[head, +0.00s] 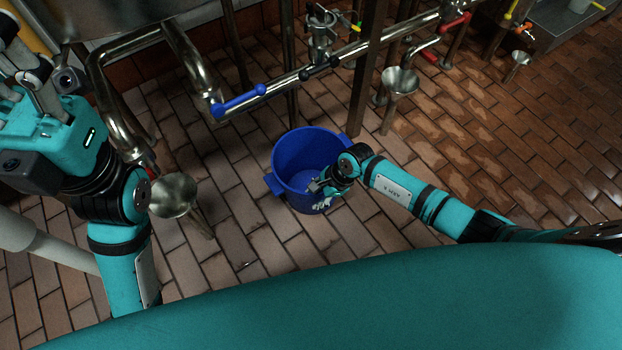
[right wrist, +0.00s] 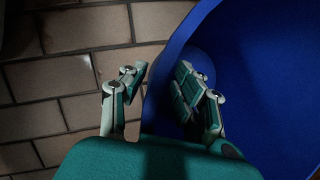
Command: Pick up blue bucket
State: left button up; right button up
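The blue bucket (head: 296,150) stands upright on the tiled floor in the middle of the head view, with a tab handle on its left side. My right gripper (head: 321,192) is at its near right rim. In the right wrist view, the right gripper (right wrist: 157,85) is open, with one finger over the tiles outside the bucket (right wrist: 265,75) and the other inside. The rim runs between the fingers, with gaps visible. My left gripper (head: 22,60) is raised at the upper left of the head view, away from the bucket. Its fingertips are partly cut off, so its opening is unclear.
A steel pipe with a blue-handled valve (head: 238,101) runs behind the bucket. A steel funnel (head: 173,194) stands to the left and another funnel (head: 400,81) at the back right. A dark post (head: 366,75) rises behind the bucket. The tiled floor (head: 500,135) at right is clear.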

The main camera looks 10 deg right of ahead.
grip_shut()
jog(key=shift+r, duration=0.1)
dwell(0.5)
